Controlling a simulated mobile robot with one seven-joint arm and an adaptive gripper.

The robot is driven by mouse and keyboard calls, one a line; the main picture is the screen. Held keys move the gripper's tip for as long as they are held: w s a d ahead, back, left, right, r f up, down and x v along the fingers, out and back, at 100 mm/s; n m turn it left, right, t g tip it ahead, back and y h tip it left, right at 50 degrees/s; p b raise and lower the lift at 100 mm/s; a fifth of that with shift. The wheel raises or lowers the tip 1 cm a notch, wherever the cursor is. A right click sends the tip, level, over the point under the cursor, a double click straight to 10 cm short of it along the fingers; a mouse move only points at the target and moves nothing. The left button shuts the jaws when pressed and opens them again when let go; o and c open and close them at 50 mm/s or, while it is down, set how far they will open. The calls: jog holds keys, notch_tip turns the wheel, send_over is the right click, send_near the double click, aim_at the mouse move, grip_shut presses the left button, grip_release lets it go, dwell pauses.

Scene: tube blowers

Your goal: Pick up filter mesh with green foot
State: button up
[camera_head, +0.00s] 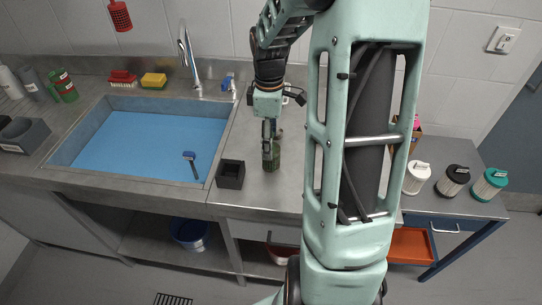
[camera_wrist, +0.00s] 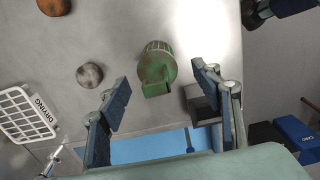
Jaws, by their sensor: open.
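A dark green, roughly cylindrical piece (camera_head: 277,157) stands on the steel counter right of the sink, partly hidden by my gripper (camera_head: 267,135). In the wrist view a ribbed green piece with a flat green tab (camera_wrist: 157,68) shows between the two fingers of my gripper (camera_wrist: 160,77). The fingers are apart, with visible gaps on both sides, and hold nothing. I cannot make out a mesh on this piece. A canister with a teal-green top and pale pleated body (camera_head: 489,184) stands at the far right, away from my gripper.
A black open box (camera_head: 230,175) stands just left of the green piece. The blue sink (camera_head: 130,143) with a tall faucet (camera_head: 187,55) lies further left. White (camera_head: 416,178) and black (camera_head: 453,181) topped canisters stand right. Two brown round pieces (camera_wrist: 90,75) (camera_wrist: 54,6) lie nearby.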

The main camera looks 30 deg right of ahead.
aim_at(272, 166)
jog(key=shift+d+f, duration=0.15)
jog(key=shift+f, duration=1.8)
jog(key=c, duration=1.2)
